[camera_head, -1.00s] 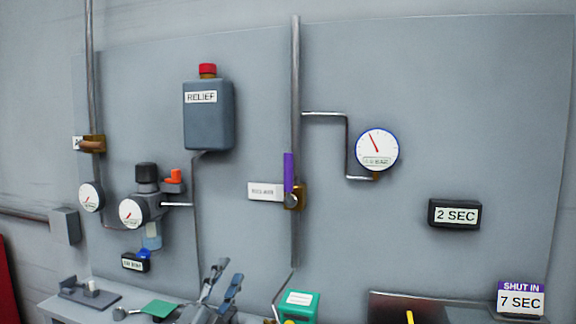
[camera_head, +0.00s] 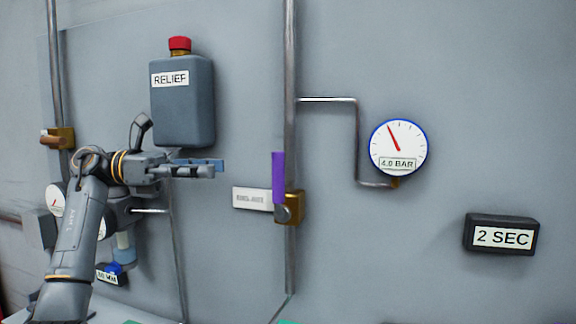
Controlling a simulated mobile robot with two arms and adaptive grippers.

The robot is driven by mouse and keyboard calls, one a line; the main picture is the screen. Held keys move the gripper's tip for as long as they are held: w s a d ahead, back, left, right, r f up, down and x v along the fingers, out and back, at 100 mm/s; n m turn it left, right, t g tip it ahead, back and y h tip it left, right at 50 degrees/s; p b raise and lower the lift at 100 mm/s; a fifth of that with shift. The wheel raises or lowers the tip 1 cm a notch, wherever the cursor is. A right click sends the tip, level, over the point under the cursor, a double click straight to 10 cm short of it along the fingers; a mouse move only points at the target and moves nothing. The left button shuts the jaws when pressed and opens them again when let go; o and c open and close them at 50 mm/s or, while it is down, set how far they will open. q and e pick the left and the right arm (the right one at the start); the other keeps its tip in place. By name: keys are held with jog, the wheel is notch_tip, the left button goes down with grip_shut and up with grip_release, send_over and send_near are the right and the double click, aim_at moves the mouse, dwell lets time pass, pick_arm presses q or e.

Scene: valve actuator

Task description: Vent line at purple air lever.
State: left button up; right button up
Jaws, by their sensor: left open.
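The purple air lever (camera_head: 279,178) stands upright, in line with the vertical pipe, on a brass valve body (camera_head: 291,207). A white label (camera_head: 252,198) with text too small to read sits just left of the valve. My left gripper (camera_head: 218,168) is open and empty, pointing right toward the lever. In the picture it is left of the lever, with a gap between fingertips and lever. A round gauge (camera_head: 398,150) to the right reads 4.0 BAR. My right gripper is not in view.
The grey RELIEF box (camera_head: 183,100) with a red cap hangs just above my left gripper. A vertical pipe (camera_head: 290,60) runs through the valve, with a thin branch pipe (camera_head: 357,140) to the gauge. A black 2 SEC sign (camera_head: 502,235) is at right. The panel between is clear.

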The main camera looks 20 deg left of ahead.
pick_arm(q)
jog(key=s+d, duration=0.2)
jog(key=p, duration=0.3)
send_over(278, 198)
jog(key=a, duration=0.1)
jog(key=shift+w+r, duration=0.4)
jog(key=shift+r, duration=0.05)
jog(key=shift+d, duration=0.25)
jog(key=shift+w+d+f, duration=0.15)
jog(key=shift+w, duration=0.05)
jog(key=shift+s, duration=0.1)
jog(key=c, duration=0.7)
grip_shut()
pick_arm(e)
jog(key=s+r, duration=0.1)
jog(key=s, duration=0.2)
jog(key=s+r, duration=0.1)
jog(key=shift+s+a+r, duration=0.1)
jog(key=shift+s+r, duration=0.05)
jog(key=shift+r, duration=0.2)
